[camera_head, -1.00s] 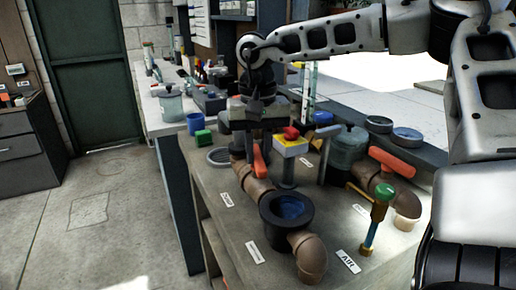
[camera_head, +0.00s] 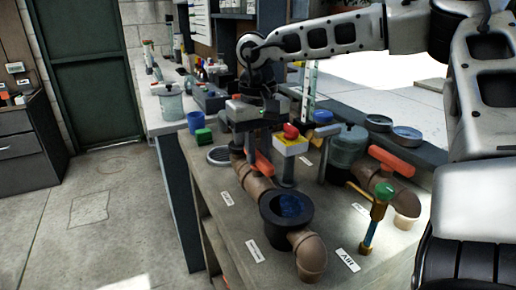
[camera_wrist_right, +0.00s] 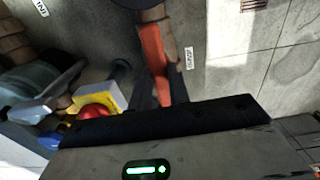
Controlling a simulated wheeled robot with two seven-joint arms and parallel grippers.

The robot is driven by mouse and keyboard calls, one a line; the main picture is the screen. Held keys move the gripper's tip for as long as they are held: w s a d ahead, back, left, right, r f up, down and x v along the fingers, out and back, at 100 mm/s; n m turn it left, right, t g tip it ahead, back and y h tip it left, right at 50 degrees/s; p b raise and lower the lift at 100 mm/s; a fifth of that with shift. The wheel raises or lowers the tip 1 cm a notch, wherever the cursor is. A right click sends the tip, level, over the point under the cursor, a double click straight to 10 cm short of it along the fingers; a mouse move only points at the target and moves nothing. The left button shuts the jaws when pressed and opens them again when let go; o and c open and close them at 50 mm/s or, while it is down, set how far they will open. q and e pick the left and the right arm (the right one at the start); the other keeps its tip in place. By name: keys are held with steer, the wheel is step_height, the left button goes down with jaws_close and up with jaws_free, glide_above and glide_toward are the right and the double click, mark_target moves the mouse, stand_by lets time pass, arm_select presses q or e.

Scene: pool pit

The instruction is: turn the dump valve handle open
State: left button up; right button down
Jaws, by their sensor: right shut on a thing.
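The orange dump valve handle (camera_head: 263,165) sits on a brown pipe (camera_head: 250,182) beside a white label (camera_head: 227,198) at the left of the bench. In the right wrist view the handle (camera_wrist_right: 152,50) runs down between the fingers, and the label (camera_wrist_right: 188,58) beside it is hard to read. My right gripper (camera_head: 254,150) reaches down over the handle and is shut on its far end; its fingers also show in the right wrist view (camera_wrist_right: 163,92). The palm hides the end of the handle there. My left gripper is out of view.
A yellow box with a red button (camera_head: 291,143) stands close right of the gripper. A black-rimmed fitting (camera_head: 286,212) is in front. A green block (camera_head: 203,136) lies left.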

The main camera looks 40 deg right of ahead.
mark_target(258, 155)
steer(key=shift+r, duration=0.1)
steer(key=c, duration=1.3)
jaws_free()
steer(key=shift+r+p, duration=0.45)
steer(key=shift+r, duration=7.5)
